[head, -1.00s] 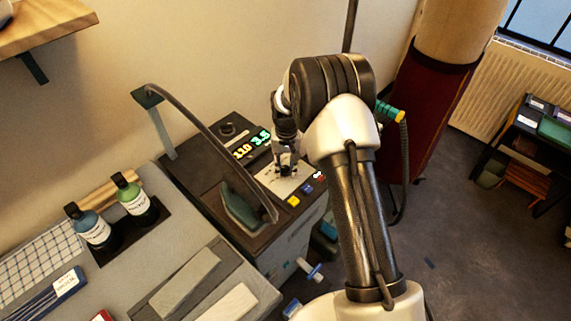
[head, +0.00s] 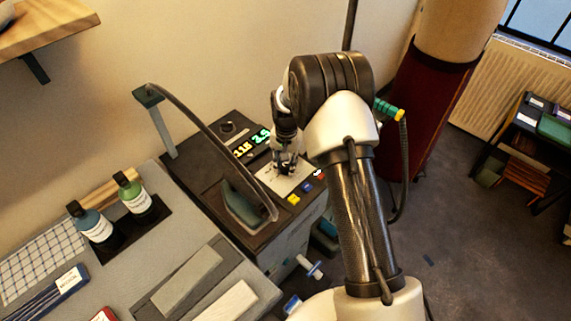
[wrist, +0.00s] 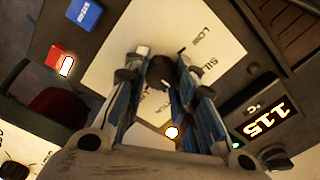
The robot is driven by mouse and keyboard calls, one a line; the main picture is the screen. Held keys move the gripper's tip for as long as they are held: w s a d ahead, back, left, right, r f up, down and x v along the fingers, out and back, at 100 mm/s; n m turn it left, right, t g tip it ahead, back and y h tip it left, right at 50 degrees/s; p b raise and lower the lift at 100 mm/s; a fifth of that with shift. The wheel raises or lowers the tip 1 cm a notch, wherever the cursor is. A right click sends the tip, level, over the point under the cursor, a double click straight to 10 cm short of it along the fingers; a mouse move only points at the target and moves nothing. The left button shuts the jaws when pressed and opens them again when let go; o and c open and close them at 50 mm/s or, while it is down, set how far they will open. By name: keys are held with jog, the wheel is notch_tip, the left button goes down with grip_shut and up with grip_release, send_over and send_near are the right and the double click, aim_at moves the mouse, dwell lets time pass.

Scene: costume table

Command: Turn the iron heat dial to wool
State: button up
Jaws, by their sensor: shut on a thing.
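The heat dial is a dark round knob (wrist: 160,72) on a pale plate (wrist: 125,45) printed with heat words. In the wrist view I can read LOW and part of SILK; a word near the bottom is partly hidden by the fingers. I cannot read WOOL or see the dial's pointer. My gripper (head: 284,167) reaches down onto this plate, and its blue-sided fingers (wrist: 162,85) are shut on the dial from both sides. The iron (head: 243,208) rests on the dark station (head: 197,172). A lit display (wrist: 266,118) reads 115.
Blue (wrist: 85,13) and red (wrist: 62,60) buttons sit close beside the dial plate. A yellow button (head: 293,199) is at the station's front edge. A cable arches over the iron from a post (head: 161,130). Two bottles (head: 133,195) stand to the left.

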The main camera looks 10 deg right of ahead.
aim_at(286, 167)
jog(key=o, duration=1.1)
jog(key=shift+r, duration=0.15)
notch_tip(286, 167, up, 12)
jog(key=shift+f, duration=0.1)
